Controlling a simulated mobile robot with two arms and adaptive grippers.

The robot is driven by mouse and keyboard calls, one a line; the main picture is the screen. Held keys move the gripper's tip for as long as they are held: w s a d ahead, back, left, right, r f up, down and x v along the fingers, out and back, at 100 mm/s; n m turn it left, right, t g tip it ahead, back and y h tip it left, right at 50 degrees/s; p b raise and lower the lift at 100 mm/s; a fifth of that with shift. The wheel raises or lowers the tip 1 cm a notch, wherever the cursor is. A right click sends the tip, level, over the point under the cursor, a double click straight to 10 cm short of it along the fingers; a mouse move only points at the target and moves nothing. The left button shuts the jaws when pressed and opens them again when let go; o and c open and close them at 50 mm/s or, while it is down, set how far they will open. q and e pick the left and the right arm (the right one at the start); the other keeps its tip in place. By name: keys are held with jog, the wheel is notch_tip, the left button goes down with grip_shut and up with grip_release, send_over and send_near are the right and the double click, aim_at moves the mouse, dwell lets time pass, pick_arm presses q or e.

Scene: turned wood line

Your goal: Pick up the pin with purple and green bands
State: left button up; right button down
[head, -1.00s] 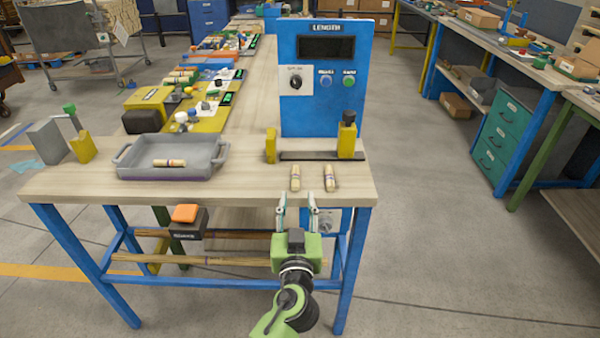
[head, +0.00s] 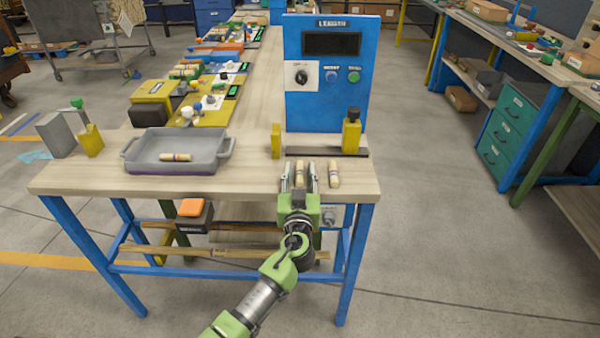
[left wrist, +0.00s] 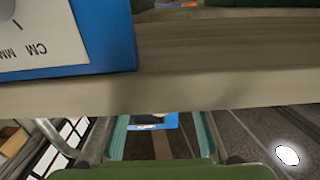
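Two short pale wooden pins lie on the bench top in front of the blue length gauge: a left pin (head: 300,170) and a right pin (head: 334,175). A third pin (head: 175,157) lies in the grey tray. All have dark bands; their colours are too small to tell surely. My left gripper (head: 299,179) is open at the bench's front edge, its fingers appearing either side of the left pin in the head view. In the left wrist view its open fingers (left wrist: 160,130) show no pin between them. Its height over the bench is unclear. My right gripper is out of view.
The grey tray (head: 140,166) stands left of the pins. The blue gauge (head: 325,105) rises behind them, with yellow posts (head: 276,141) at its base. The wooden bench (head: 240,182) has bare top between tray and pins. An orange-topped box (head: 192,208) hangs at the bench front.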

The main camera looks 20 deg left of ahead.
pick_arm(q)
jog(key=c, duration=0.9)
jog(key=shift+c, duration=0.2)
jog(key=shift+r, duration=0.1)
